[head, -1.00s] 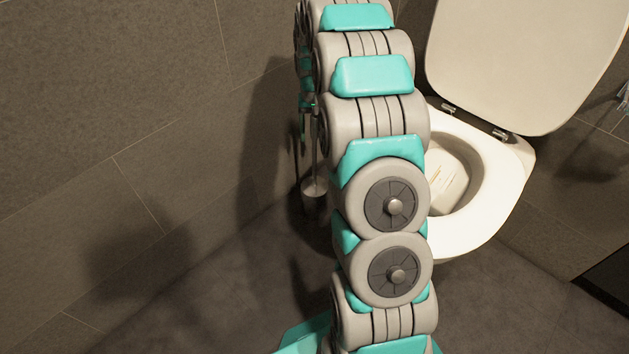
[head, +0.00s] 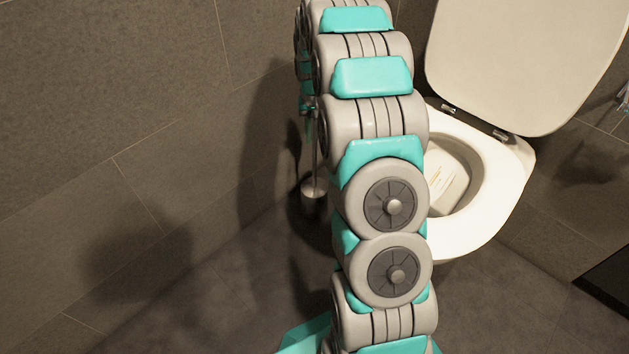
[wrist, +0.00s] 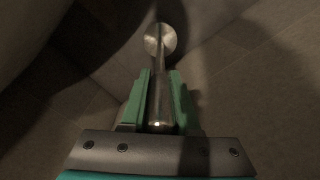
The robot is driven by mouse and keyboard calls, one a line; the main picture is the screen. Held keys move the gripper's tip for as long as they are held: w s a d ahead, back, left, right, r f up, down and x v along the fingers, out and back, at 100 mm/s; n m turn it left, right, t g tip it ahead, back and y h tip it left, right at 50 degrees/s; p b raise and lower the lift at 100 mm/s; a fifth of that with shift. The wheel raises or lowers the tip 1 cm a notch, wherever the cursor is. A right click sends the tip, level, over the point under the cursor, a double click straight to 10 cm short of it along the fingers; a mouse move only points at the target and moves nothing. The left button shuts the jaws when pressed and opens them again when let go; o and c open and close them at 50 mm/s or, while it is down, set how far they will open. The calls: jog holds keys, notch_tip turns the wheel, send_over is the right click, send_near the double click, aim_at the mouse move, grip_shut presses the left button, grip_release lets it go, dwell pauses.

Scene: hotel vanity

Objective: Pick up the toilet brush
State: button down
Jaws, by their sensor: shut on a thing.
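The toilet brush (head: 315,160) stands upright near the wall, left of my arm in the head view. Its thin metal handle rises from a round metal lid. In the wrist view the handle (wrist: 160,90) lies between the two green fingers of my gripper (wrist: 160,85), which is shut on it. The round metal disc of the brush (wrist: 160,39) shows beyond the fingertips. My gripper (head: 308,118) is partly hidden behind my arm in the head view. The bristles are not visible, and the lower end is in dark shadow.
A white toilet (head: 480,215) with its lid (head: 525,60) raised stands just right of my arm. Dark tiled walls (head: 120,100) close in at the left and behind. The floor (head: 230,290) at the front left is clear.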

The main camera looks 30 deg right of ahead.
dwell(0.3)
notch_tip(320, 180, up, 18)
jog(key=p, duration=0.1)
dwell(0.7)
jog(key=c, duration=1.2)
grip_release()
grip_shut()
